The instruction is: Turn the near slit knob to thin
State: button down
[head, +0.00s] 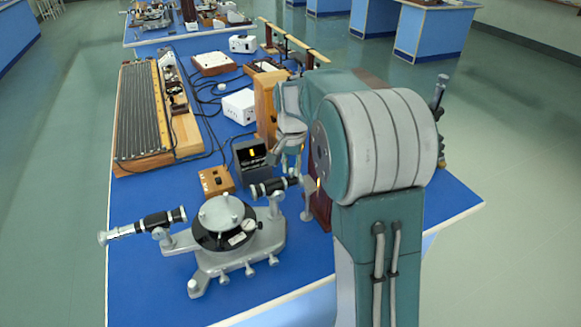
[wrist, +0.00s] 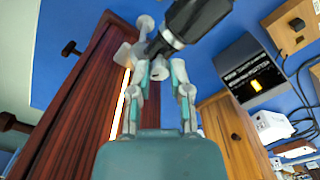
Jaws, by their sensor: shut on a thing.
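The spectrometer (head: 240,262) stands on the front of the blue bench, with its black telescope tube (head: 158,220) pointing left. Its black collimator tube (head: 268,188) points right, towards my arm; the tube also shows at the top of the wrist view (wrist: 197,17). Grey slit fittings (wrist: 125,56) sit at the tube's end. My gripper (wrist: 160,76) is shut on a small grey knob (wrist: 159,69) at this end, which I take to be the slit knob. The knob's marking and setting cannot be read. In the head view my arm largely hides the grip.
A dark red wooden housing (wrist: 75,95) with a bright slit stands close left of my gripper in the wrist view. A wooden box (wrist: 228,125) and a dark lit unit (wrist: 250,72) stand to the right. A small wooden box (head: 216,180) sits behind the spectrometer.

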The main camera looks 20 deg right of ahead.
aim_at(290, 169)
jog(key=n, duration=0.6)
jog(key=shift+w+r+n, duration=0.1)
jog(key=shift+w+n, duration=0.05)
jog(key=shift+n, duration=0.15)
jog(key=n, duration=0.5)
jog(key=shift+n, duration=0.4)
jog(key=c, duration=0.6)
grip_release()
notch_tip(290, 169, up, 12)
jog(key=shift+f, duration=0.15)
